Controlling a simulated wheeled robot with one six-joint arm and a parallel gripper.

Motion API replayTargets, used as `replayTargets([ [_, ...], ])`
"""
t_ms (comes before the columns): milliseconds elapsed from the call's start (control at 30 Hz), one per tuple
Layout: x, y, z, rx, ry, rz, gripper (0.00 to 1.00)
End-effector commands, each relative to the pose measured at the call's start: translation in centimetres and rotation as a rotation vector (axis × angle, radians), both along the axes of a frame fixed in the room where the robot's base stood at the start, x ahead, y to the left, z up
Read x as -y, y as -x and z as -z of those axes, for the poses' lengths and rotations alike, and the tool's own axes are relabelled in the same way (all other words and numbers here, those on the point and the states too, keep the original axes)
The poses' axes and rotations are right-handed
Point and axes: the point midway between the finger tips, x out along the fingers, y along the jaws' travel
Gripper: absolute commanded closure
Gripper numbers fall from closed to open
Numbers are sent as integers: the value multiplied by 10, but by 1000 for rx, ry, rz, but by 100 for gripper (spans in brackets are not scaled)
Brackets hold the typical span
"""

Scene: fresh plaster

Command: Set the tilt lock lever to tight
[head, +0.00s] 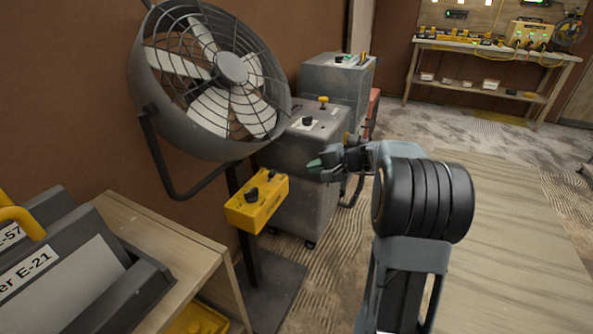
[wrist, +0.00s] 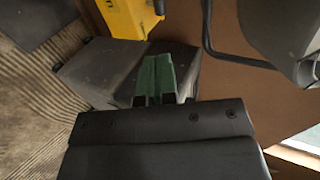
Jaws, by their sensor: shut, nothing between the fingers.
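The large grey drum fan (head: 232,68) hangs in a tube yoke (head: 160,165) on a stand at the upper left of the head view. A yellow control box (head: 255,208) with black knobs is on the stand's post below it. I cannot clearly make out the tilt lock lever in either view. My gripper (head: 315,165) is right of the yellow box, apart from it, in front of a grey cabinet. In the wrist view its green fingertips (wrist: 155,75) are together and empty. The yellow box (wrist: 128,16), the fan drum (wrist: 284,38) and the yoke (wrist: 210,40) show beyond them.
A grey cabinet (head: 300,180) on casters stands behind my gripper, with another grey unit (head: 338,85) behind it. A wooden shelf unit (head: 165,235) with labelled cases is at left. A workbench (head: 490,50) is at the back.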

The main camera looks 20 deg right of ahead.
Motion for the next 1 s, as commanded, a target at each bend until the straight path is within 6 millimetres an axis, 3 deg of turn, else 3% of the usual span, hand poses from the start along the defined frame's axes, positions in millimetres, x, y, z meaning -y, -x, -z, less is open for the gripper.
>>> replayTargets([
  [600, -67, -66, 49, -1, 1, -2, 100],
  [1000, -83, -83, 59, -1, 0, 1, 100],
])
